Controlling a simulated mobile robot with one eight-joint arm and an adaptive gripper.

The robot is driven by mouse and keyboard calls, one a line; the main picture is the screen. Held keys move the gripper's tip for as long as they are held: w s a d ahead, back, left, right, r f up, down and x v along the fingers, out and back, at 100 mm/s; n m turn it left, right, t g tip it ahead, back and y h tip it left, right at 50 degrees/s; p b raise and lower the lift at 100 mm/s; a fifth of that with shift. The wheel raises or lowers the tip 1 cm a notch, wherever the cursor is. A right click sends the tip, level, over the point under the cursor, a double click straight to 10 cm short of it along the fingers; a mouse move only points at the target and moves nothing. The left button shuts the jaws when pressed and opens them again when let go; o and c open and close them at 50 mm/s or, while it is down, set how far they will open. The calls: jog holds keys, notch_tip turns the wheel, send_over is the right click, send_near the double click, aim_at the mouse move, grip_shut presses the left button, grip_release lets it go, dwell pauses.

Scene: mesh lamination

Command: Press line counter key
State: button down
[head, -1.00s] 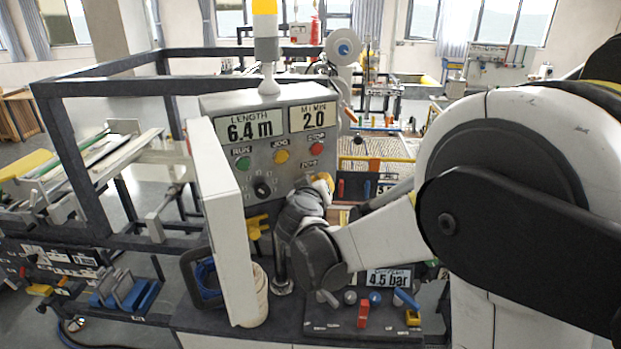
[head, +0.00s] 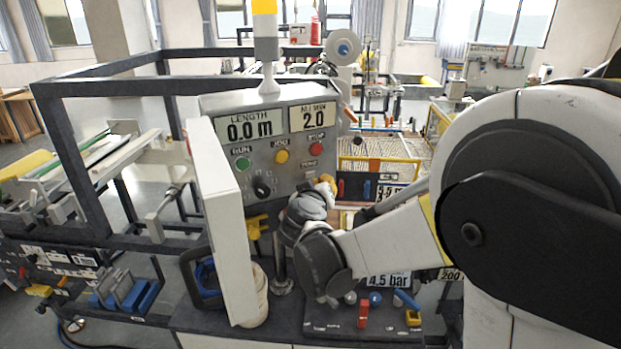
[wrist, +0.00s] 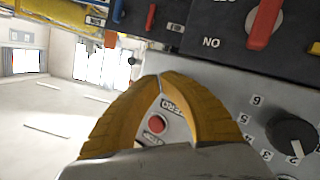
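The grey control console (head: 285,150) stands mid-view in the head view. Its LENGTH display (head: 249,129) reads 0.0 m. The small red key (wrist: 156,124) beside the ZERO label (wrist: 173,106) shows in the wrist view through the gap between my gripper's curved yellow fingers. My gripper (wrist: 161,78) has its fingertips together and holds nothing visible. In the head view my gripper (head: 326,181) is at the console's lower right, close to the ZERO label (head: 309,163). I cannot tell whether it touches the panel, and the key is hard to make out there.
Green RUN (head: 242,164), yellow JOG (head: 281,156) and red STOP (head: 316,149) buttons and a black dial (head: 262,187) share the panel. A white upright panel (head: 225,220) stands just left. A dark lower panel (head: 350,318) with coloured levers lies below my arm.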

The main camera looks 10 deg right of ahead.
jog(key=s, duration=0.2)
jog(key=s+d, duration=0.1)
jog(key=s, duration=0.2)
dwell(0.5)
jog(key=shift+f, duration=0.1)
dwell(0.4)
jog(key=s+d+f+m+g+y+b, duration=0.15)
jog(key=s+d+f+g+b, duration=0.25)
jog(key=s+f+b, duration=0.8)
jog(key=s+a+f+g+y+b, duration=0.1)
jog(key=s+a+f+y+b, duration=0.1)
jog(key=s+f, duration=0.3)
jog(key=s+a+f+g+y+b, duration=0.2)
jog(key=s+f, duration=0.3)
jog(key=s, duration=0.6)
jog(key=shift+a+f+n+b, duration=0.3)
jog(key=shift+a+n+b, duration=0.15)
jog(key=shift+a+b, duration=0.4)
